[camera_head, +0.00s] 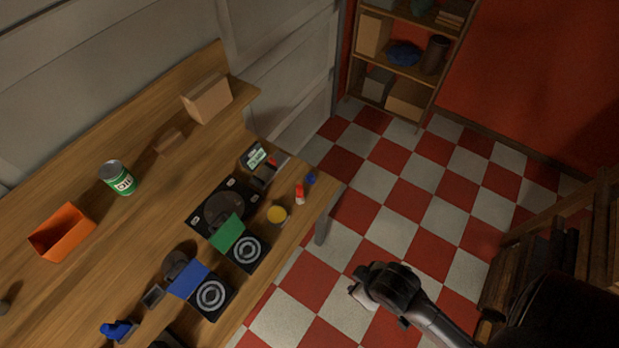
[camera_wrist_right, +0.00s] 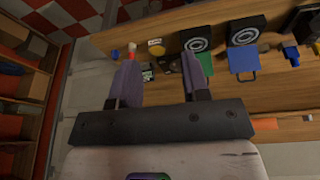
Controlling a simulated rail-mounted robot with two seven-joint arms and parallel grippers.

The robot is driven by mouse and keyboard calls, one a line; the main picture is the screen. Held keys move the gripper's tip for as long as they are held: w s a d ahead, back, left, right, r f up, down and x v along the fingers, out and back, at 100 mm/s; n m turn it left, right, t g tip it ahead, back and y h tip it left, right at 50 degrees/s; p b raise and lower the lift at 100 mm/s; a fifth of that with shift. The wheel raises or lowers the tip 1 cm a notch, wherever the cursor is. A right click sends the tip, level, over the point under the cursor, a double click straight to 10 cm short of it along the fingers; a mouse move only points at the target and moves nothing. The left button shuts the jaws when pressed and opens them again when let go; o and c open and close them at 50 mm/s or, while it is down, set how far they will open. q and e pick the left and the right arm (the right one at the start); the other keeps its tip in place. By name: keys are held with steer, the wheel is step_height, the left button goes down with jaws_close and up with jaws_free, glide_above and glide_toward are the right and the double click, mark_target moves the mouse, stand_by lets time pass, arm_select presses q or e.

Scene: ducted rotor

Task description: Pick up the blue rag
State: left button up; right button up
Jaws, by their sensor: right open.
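No blue thing is clearly a rag. A rounded blue bundle (camera_head: 403,53) lies on the middle board of the shelf at the back. A flat blue piece (camera_head: 188,280) lies on the workbench against a black square with white rings; it also shows in the right wrist view (camera_wrist_right: 242,60). A small blue lump (camera_head: 118,330) sits near the bench's front edge. My right gripper (camera_head: 360,286) hangs over the checkered floor, right of the bench and apart from all of these. In the right wrist view its fingers (camera_wrist_right: 159,65) are spread and empty. My left gripper is out of view.
The wooden workbench (camera_head: 75,165) holds an orange bin (camera_head: 62,232), a green can (camera_head: 117,178), a cardboard box (camera_head: 207,98) and several small parts. The shelf (camera_head: 398,72) stands against the red wall. Wooden slats (camera_head: 600,240) stand at right. The checkered floor (camera_head: 400,205) between is clear.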

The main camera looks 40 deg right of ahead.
stand_by(0.3)
steer(key=o, duration=0.9)
steer(key=shift+a, duration=0.1)
steer(key=shift+w, duration=0.15)
